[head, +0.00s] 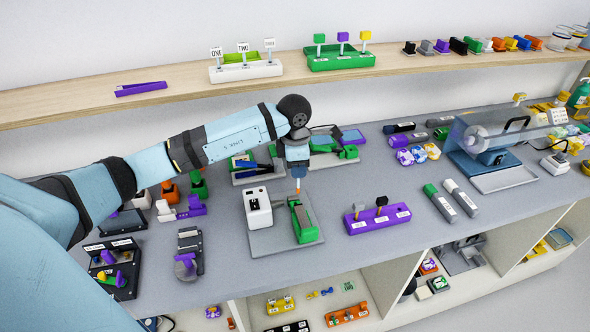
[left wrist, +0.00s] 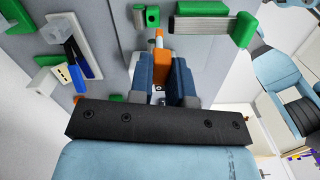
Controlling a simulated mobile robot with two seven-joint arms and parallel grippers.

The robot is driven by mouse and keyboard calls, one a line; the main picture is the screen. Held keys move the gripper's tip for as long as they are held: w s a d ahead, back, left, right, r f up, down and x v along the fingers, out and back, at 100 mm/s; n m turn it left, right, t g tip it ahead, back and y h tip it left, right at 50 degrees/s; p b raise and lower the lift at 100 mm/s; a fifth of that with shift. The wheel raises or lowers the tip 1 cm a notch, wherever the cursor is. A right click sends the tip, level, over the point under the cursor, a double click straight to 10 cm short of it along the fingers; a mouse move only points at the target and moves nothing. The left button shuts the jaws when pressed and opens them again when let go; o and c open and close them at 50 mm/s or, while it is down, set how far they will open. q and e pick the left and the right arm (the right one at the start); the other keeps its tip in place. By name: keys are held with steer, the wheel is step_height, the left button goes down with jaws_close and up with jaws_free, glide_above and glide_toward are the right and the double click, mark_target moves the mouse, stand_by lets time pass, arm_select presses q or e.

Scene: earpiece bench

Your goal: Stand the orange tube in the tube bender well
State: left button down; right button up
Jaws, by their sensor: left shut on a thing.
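My left gripper (head: 298,180) points down and is shut on the orange tube (left wrist: 161,58). In the head view only a small orange end (head: 297,190) shows below the fingers. The held tube is above the bench, close over the back end of a green device (head: 304,224) on a grey base plate (head: 270,243), which I take for the tube bender. The well cannot be made out clearly. In the left wrist view a green part with a dark round opening (left wrist: 152,16) lies just beyond the tube. My right gripper is not in view.
A white box with dark slots (head: 257,208) stands left of the green device on the plate. A purple rack (head: 377,219) stands to the right. Trays with green parts (head: 252,170) lie behind. Bare bench (head: 395,180) shows at the right.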

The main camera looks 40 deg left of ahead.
arm_select(q)
steer(key=shift+w+a+f+n, duration=0.1)
steer(key=shift+a+f+n, duration=0.1)
steer(key=shift+a+n, duration=0.3)
steer(key=shift+w+a+f+n, duration=0.15)
steer(key=shift+a+n, duration=0.1)
steer(key=shift+n, duration=0.45)
step_height(320, 180, down, 5)
steer(key=b, duration=0.4)
steer(key=shift+r, duration=0.2)
steer(key=shift+f+b, duration=0.1)
steer(key=shift+b, duration=0.2)
steer(key=shift+f+b, duration=0.95)
steer(key=shift+f, duration=0.25)
